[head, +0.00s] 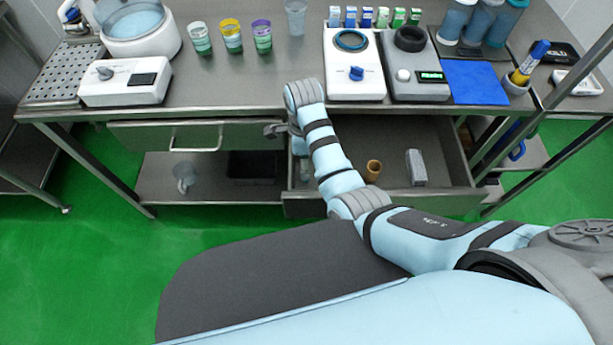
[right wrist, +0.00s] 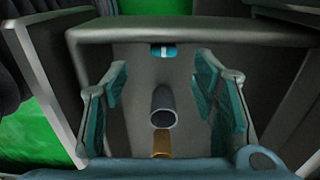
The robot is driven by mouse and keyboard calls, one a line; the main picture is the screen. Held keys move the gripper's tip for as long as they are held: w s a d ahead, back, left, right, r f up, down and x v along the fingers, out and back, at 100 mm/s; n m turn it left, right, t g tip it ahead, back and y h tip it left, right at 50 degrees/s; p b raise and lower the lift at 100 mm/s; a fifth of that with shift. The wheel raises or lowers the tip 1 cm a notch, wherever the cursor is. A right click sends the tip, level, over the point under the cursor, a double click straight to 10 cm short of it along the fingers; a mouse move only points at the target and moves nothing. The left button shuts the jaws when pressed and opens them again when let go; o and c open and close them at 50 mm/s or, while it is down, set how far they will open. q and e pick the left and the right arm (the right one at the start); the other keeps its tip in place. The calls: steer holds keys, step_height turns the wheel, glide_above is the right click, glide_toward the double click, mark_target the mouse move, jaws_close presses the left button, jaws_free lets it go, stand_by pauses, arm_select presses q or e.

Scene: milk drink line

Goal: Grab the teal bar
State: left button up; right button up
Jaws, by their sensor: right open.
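A small teal piece with a pale band (right wrist: 163,52) shows in the right wrist view, near the far wall of a grey open-topped space. It looks like the teal bar. I cannot make it out in the head view, where my right arm covers part of the open drawer. My right gripper (right wrist: 162,100) is open, its teal-padded fingers apart with nothing held between them. The teal piece appears beyond the fingertips, between them in the picture. In the head view the gripper (head: 278,131) is mostly hidden at the drawer's left end. My left gripper is not in view.
The open drawer (head: 455,203) holds a brown tube (head: 373,170) and a grey block (head: 416,167). A grey tube (right wrist: 162,108) shows between the fingers in the wrist view. The closed left drawer (head: 150,135) is beside my gripper. Cups and devices stand on the tabletop above.

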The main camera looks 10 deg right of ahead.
steer(key=f, duration=0.2)
steer(key=f+b, duration=0.1)
steer(key=f, duration=0.1)
steer(key=f+b, duration=0.1)
steer(key=f, duration=0.1)
steer(key=shift+w+f, duration=0.35)
steer(key=shift+f, duration=0.3)
steer(key=shift+s+r, duration=0.1)
steer(key=c, duration=0.9)
